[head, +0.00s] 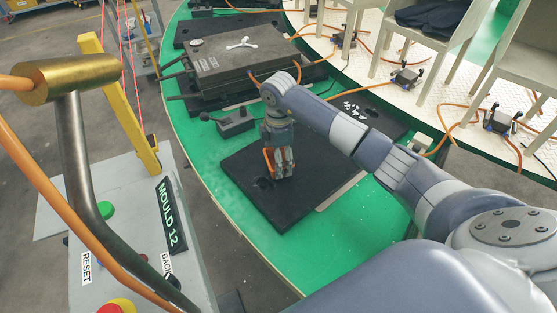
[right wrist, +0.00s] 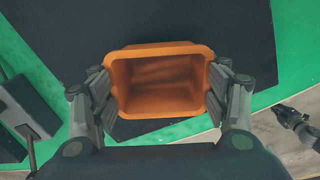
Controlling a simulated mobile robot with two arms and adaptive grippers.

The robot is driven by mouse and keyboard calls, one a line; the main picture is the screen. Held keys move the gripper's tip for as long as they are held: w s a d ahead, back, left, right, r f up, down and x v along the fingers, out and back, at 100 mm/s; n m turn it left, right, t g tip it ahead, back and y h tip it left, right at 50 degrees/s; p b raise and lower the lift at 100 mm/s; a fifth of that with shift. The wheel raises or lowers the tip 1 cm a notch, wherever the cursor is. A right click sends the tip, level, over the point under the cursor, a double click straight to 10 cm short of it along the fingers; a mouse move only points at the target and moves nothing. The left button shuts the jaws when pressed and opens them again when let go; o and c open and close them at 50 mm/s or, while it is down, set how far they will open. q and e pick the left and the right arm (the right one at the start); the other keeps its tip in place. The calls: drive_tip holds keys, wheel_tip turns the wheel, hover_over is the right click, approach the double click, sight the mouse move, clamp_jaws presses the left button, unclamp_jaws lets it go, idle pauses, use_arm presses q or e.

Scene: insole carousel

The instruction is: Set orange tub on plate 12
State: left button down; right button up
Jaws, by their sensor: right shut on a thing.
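The orange tub (right wrist: 157,88) is between the fingers of my right gripper (head: 283,168) and fills the gap in the right wrist view, its open top towards the camera; it looks empty. In the head view only a thin orange edge of the tub (head: 267,160) shows beside the fingers. My right gripper is shut on the tub, over the flat black plate (head: 300,203) on the green carousel. I cannot tell whether the tub touches the plate. No number shows on the plate; the console sign reads MOULD 12 (head: 170,215).
A dark mould block (head: 232,68) with a white piece on top stands behind the plate. A small dark box with a lever (head: 235,123) is near the plate's back left corner. The control console (head: 130,245) is at left. Chairs and orange hoses are at upper right.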

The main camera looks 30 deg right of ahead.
drive_tip(key=shift+f, duration=0.9)
drive_tip(key=o, duration=1.1)
drive_tip(key=shift+f, duration=0.1)
drive_tip(key=shift+c, duration=0.2)
wheel_tip(320, 180, up, 12)
drive_tip(key=b, duration=0.1)
drive_tip(key=shift+b, duration=0.35)
